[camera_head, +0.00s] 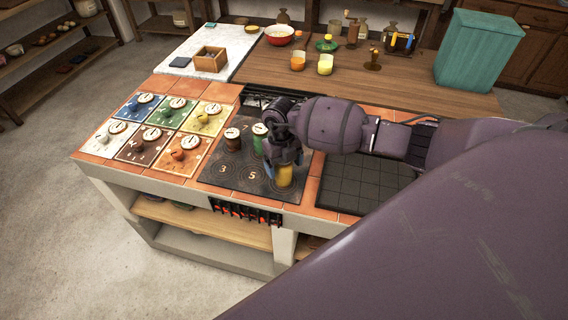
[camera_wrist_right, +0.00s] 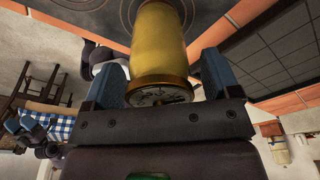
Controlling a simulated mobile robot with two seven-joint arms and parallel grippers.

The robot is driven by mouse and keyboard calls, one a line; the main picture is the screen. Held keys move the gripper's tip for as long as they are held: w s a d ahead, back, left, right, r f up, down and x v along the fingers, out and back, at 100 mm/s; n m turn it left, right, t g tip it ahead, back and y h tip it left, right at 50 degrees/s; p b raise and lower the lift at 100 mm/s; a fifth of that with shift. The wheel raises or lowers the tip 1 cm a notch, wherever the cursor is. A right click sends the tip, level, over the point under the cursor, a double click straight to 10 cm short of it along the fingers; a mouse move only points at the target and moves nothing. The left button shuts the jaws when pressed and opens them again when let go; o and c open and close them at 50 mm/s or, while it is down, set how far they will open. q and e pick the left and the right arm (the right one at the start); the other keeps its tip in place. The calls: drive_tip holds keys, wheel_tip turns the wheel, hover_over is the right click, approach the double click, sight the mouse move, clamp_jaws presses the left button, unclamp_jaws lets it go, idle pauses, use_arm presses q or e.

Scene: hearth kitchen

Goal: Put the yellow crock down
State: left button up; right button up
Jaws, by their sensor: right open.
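The yellow crock (camera_head: 284,176) is on the dark numbered hob plate (camera_head: 232,182), near its front right corner. My right gripper (camera_head: 284,158) is just above and around the crock's top. In the right wrist view the crock (camera_wrist_right: 159,45) is between the two blue fingers (camera_wrist_right: 159,80), which are open, with a gap on at least the right side. The crock's base appears to rest on a ring of the plate.
A brown crock (camera_head: 232,138) and a green crock (camera_head: 260,140) stand behind on the plate. A black grid grate (camera_head: 362,184) is to the right. The hob's front edge (camera_head: 236,199) is close.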

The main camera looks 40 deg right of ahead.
drive_tip(key=r, duration=0.3)
drive_tip(key=w+r, duration=0.1)
drive_tip(key=r, duration=0.3)
drive_tip(key=r+b, duration=0.1)
drive_tip(key=r, duration=0.3)
drive_tip(key=shift+w+d, duration=0.1)
drive_tip(key=shift+w, duration=0.25)
drive_tip(key=shift+r, duration=0.4)
drive_tip(key=s+a+m+t+y, duration=0.4)
drive_tip(key=a+y, duration=0.5)
drive_tip(key=a, duration=0.1)
drive_tip(key=s+a+m+t+y, duration=0.3)
drive_tip(key=s+a+t+y, duration=0.1)
drive_tip(key=a+y, duration=0.5)
drive_tip(key=s+d+f+m+t+h, duration=0.1)
drive_tip(key=d+f+m+t+h, duration=0.25)
drive_tip(key=m+t+h, duration=0.4)
drive_tip(key=s+d+f+m+t+h, duration=0.1)
drive_tip(key=d+f+m+t+h, duration=0.3)
drive_tip(key=m, duration=0.7)
drive_tip(key=s+d+f+m+g+h, duration=0.6)
drive_tip(key=s+d+f+m+h, duration=0.1)
drive_tip(key=s, duration=0.4)
wheel_tip(320, 180, down, 3)
drive_tip(key=shift+r+m, duration=0.1)
drive_tip(key=shift+m, duration=0.65)
